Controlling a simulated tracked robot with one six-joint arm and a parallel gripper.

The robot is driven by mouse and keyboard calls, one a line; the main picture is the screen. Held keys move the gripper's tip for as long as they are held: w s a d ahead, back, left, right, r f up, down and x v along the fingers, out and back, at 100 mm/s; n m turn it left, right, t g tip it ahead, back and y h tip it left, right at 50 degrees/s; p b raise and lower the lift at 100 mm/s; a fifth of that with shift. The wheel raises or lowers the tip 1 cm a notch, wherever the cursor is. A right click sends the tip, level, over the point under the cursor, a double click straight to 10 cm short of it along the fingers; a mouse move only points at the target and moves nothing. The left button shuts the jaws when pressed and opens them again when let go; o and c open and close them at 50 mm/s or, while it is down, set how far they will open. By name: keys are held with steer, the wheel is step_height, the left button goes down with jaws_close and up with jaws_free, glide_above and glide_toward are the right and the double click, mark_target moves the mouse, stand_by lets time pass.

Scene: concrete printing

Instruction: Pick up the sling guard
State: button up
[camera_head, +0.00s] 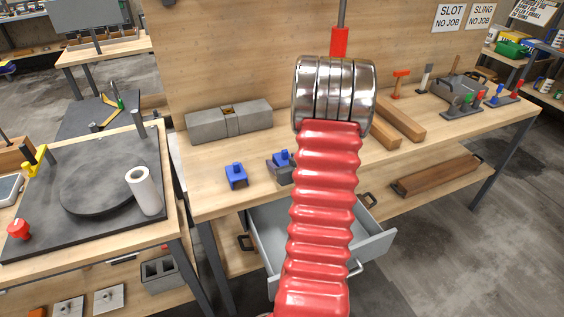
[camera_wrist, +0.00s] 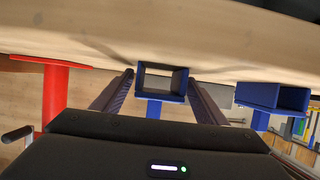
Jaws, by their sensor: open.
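Two alike small blue pieces stand on the wooden bench, the left one (camera_head: 236,177) in the clear. The other blue piece (camera_head: 283,156), which I take for the sling guard, stands beside the red ribbed arm, with grey parts close around its lower side. In the wrist view a hollow blue piece with a stem (camera_wrist: 153,108) shows between the two dark fingers of my gripper (camera_wrist: 160,92). The fingers are apart, and I see no clear contact. A second blue piece (camera_wrist: 272,97) is off to the right. In the head view my gripper is mostly hidden.
A grey block (camera_head: 228,121) lies at the back left of the bench, and timber bars (camera_head: 400,122) lie to the right. An open grey drawer (camera_head: 378,243) juts out below the front edge. A red object (camera_wrist: 56,95) stands left of the fingers.

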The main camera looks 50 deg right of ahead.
steer(key=shift+c, duration=0.3)
steer(key=c, duration=1.1)
steer(key=shift+r, duration=0.15)
steer(key=shift+r, duration=4.9)
